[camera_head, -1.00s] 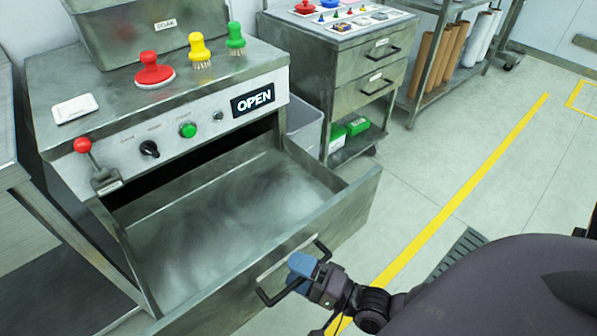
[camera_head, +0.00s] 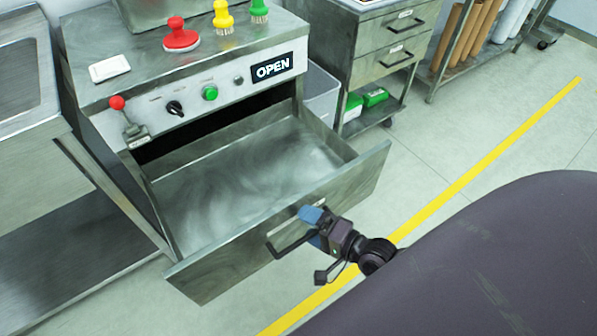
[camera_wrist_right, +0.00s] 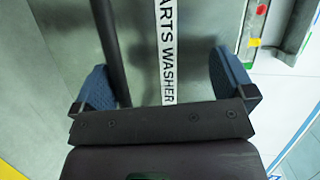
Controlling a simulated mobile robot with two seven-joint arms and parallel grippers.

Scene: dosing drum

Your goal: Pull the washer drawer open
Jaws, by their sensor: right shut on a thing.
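The washer drawer (camera_head: 225,268) is a grey steel drawer standing far out of the washer (camera_head: 205,105), its inside showing and looking empty. Its dark bar handle (camera_head: 290,243) is on the front face. My right gripper (camera_head: 313,226) is at the right part of this handle, shut on it, with blue finger pads. In the right wrist view, the handle bar (camera_wrist_right: 107,40) runs between the finger pads, close to the left one, and a "PARTS WASHER" label (camera_wrist_right: 168,60) shows behind. My left gripper is not in view.
A steel bench (camera_head: 30,75) stands left of the washer. A drawer cabinet (camera_head: 385,50) and a shelf with rolls (camera_head: 470,45) stand behind at the right. Brushes, a red lever (camera_head: 118,103) and an "OPEN" sign (camera_head: 272,67) are on the washer. Floor right of the drawer is clear.

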